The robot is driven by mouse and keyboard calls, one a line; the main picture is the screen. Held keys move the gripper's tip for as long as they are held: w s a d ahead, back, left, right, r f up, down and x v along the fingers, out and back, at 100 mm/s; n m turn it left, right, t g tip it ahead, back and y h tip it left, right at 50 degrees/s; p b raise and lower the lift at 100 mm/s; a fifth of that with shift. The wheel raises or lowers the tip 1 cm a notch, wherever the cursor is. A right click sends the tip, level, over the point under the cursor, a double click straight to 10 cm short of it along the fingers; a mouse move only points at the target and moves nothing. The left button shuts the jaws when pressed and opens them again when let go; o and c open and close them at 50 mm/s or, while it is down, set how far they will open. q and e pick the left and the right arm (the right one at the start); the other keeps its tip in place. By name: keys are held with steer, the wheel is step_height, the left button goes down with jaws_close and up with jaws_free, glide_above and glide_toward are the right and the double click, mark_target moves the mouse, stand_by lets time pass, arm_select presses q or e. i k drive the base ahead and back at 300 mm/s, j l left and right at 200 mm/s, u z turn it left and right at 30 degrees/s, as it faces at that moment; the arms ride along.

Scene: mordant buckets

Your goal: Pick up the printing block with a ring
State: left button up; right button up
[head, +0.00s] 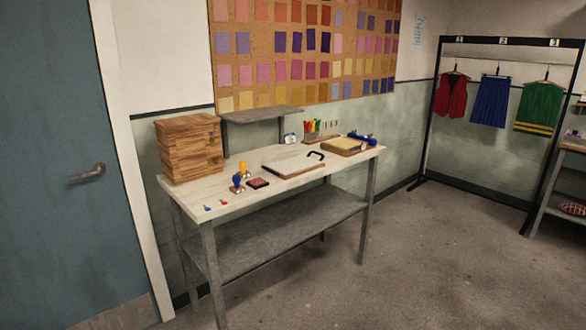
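No printing block with a ring can be made out for certain; the small items on the worktable (222,205) are too small to tell. Near its front edge stand a small blue-topped piece (237,182) and a yellow-topped piece (243,169), which look like hand stamps. A flat dark red block or pad (258,183) lies just right of them. A pale board (290,166) lies farther right, with a black curved handle (316,155) at its right end. Neither of my grippers is in view.
A wooden box (188,148) stands at the table's left end. A raised grey shelf (262,114), a cup of colored tools (315,130) and a yellowish stack (345,146) are behind. Floor in front is clear. A clothes rack (431,120) stands right, a blue door (50,150) left.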

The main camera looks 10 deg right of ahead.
mark_target(244, 173)
steer(key=i+l+u, duration=0.15)
steer(key=u, duration=0.2)
steer(key=i+l+u, duration=0.15)
steer(key=u, duration=0.2)
steer(key=i+l+u, duration=0.15)
steer(key=u, duration=0.2)
steer(key=k+l, duration=0.05)
